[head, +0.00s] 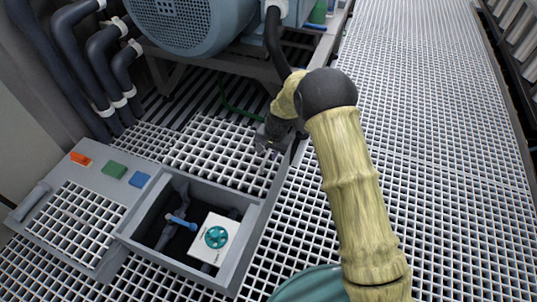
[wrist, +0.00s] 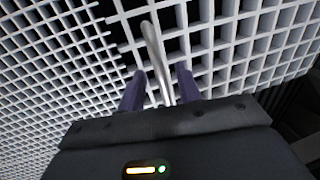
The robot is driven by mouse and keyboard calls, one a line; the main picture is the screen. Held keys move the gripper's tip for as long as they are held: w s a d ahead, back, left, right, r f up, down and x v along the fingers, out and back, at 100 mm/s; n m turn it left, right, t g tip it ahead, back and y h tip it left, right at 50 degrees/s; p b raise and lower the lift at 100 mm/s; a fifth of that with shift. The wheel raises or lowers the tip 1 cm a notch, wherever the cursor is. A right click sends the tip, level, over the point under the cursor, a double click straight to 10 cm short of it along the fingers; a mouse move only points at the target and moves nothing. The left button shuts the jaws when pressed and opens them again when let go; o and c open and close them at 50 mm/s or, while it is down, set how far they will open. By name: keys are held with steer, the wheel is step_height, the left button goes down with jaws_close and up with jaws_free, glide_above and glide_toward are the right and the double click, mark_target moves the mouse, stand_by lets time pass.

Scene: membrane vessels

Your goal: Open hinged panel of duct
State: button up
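A grey floor duct (head: 253,222) has an open rectangular compartment, with a teal round valve knob (head: 216,237) on a white block and a blue-handled lever (head: 181,222) inside. A light grating panel (head: 215,150) lies just behind the compartment; I cannot tell whether it is the hinged panel. My gripper (head: 268,143) is low over this panel's right edge. In the wrist view, a curved metal bar handle (wrist: 153,40) runs between the two dark fingers of my gripper (wrist: 160,84). Gaps show on both sides of the bar, so the fingers look open around it, not clamped.
Another grating section (head: 78,222) lies left of the compartment, with orange (head: 80,158), green (head: 114,170) and blue (head: 140,179) blocks behind it. A large blue-grey motor (head: 195,20) and black pipes (head: 104,55) stand behind. Open grating floor (head: 430,130) extends to the right.

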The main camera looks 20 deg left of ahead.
jaws_close()
steer(key=shift+r, duration=0.1)
